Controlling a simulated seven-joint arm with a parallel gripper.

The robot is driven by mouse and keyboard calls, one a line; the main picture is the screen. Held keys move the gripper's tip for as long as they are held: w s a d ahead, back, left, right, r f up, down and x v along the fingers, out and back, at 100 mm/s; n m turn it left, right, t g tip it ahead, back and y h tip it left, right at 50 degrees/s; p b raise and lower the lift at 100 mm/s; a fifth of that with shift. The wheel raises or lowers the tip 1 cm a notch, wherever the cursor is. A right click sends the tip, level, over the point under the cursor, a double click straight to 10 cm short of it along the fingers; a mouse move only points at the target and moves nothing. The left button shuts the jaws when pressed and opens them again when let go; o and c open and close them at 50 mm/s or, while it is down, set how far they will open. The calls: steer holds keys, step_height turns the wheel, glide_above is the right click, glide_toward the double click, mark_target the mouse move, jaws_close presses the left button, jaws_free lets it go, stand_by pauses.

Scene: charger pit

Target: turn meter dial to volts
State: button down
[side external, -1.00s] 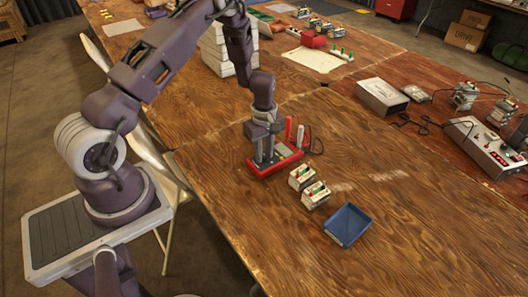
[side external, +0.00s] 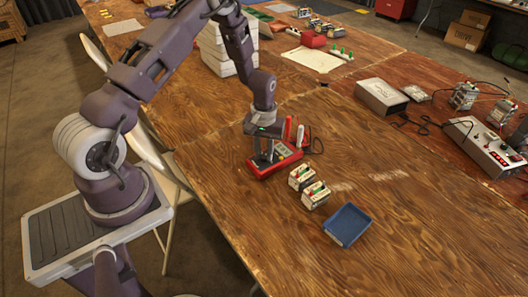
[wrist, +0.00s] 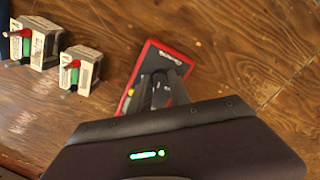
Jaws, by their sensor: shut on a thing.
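My gripper (side external: 264,160) points down over the meter. Its fingers (wrist: 163,92) are close together at the meter's face, shut on the dial. The dial itself is hidden between and below the fingers, so I cannot read its setting.
Two battery-like blocks with red and green terminals (side external: 315,194) stand just right of the meter, and also show in the wrist view (wrist: 80,69). A grey box (side external: 381,96) and power supply (side external: 487,146) stand farther right. Table in front is clear.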

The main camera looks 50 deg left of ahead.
mark_target(264, 156)
steer(key=shift+m, duration=0.9)
steer(key=c, duration=1.2)
jaws_free()
step_height(264, 156, up, 7)
steer(key=shift+r, duration=0.1)
